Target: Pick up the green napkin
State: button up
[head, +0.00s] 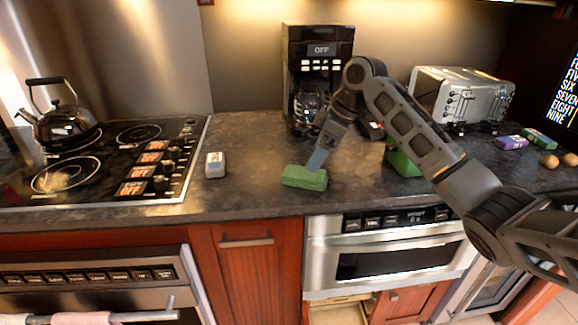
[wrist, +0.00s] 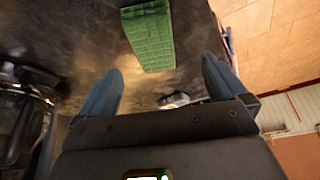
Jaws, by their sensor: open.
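The green napkin (head: 304,178) is a folded, block-like green piece lying on the dark countertop near its front edge, left of the microwave drawer. It also shows in the wrist view (wrist: 149,36), beyond the fingertips and between their lines. My gripper (head: 318,160) is just above and behind the napkin in the head view, with its fingers pointing down. In the wrist view the two blue-grey fingers (wrist: 162,72) are spread apart with nothing between them. I cannot tell whether a fingertip touches the napkin.
A small white-grey box (head: 215,165) lies to the left, beside the stove (head: 100,160). A coffee maker (head: 318,70) stands behind. A green object (head: 403,163) sits to the right, partly behind my arm. A toaster (head: 462,97) stands at the back right.

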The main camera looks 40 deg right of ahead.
aim_at(306, 173)
jog(key=shift+w+d, duration=0.2)
jog(key=shift+d, duration=0.05)
jog(key=shift+w+f, duration=0.15)
jog(key=shift+f, duration=0.1)
jog(key=shift+p+x, duration=0.9)
jog(key=shift+x, duration=2.6)
jog(key=shift+d, duration=0.1)
jog(key=c, duration=1.2)
jog(key=shift+r, duration=0.1)
